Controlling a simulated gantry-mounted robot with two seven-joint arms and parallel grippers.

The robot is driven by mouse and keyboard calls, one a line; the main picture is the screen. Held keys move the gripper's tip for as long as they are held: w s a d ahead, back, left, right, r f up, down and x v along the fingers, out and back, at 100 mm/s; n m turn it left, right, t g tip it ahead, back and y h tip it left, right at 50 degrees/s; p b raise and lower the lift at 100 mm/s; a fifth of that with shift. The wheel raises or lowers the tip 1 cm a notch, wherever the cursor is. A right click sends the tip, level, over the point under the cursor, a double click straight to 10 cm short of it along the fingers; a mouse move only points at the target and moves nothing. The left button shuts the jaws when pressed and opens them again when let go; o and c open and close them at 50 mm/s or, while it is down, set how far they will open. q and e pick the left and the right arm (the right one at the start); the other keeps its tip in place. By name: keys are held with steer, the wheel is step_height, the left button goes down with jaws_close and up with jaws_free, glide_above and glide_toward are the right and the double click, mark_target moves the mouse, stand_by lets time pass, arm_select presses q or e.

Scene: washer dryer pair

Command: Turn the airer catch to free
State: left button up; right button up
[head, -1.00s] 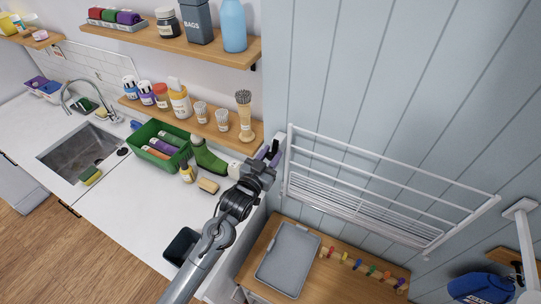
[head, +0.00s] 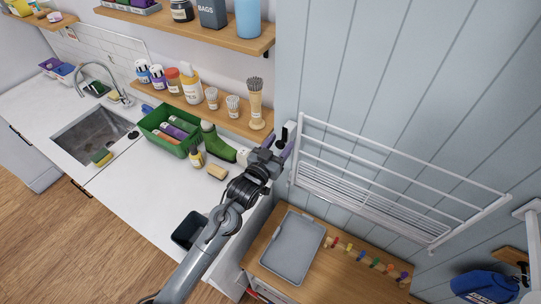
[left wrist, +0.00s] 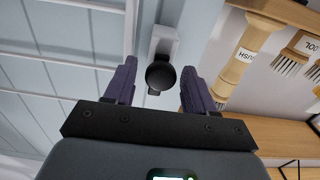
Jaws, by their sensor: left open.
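The airer catch is a black round knob on a white plate (left wrist: 166,45), and it shows just past my left gripper (left wrist: 159,77) in the left wrist view. My left gripper is open, with one purple finger on each side of the knob and gaps visible on both sides. In the head view the knob (head: 284,133) stands at the left end of the airer, by the left gripper (head: 279,144). The airer (head: 400,153) is a white wire rack on the blue panelled wall. My right gripper is not in view.
A wooden shelf (head: 150,92) with brushes and bottles is left of the catch. Below are a green crate (head: 147,128), a green bottle (head: 222,148) and a sponge (head: 217,172) on the white counter. A grey tray (head: 291,247) lies on the wooden top beneath the airer.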

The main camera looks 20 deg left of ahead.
arm_select(q)
steer(key=s+a+b, duration=0.1)
steer(key=s+b, duration=0.1)
steer(key=s, duration=0.8)
steer(key=shift+s+a+f, duration=0.1)
steer(key=s+f+g+y+p, duration=0.1)
steer(key=s+f+g, duration=0.4)
steer(key=s, duration=0.9)
steer(key=s+a+f+g+y+p, duration=0.1)
steer(key=s+f+g+p, duration=0.3)
steer(key=s+g, duration=0.5)
steer(key=s+f, duration=0.1)
steer(key=s, duration=0.4)
steer(key=shift+f+m+p, duration=0.25)
steer(key=shift+m+p, duration=0.1)
steer(key=shift+m, duration=0.05)
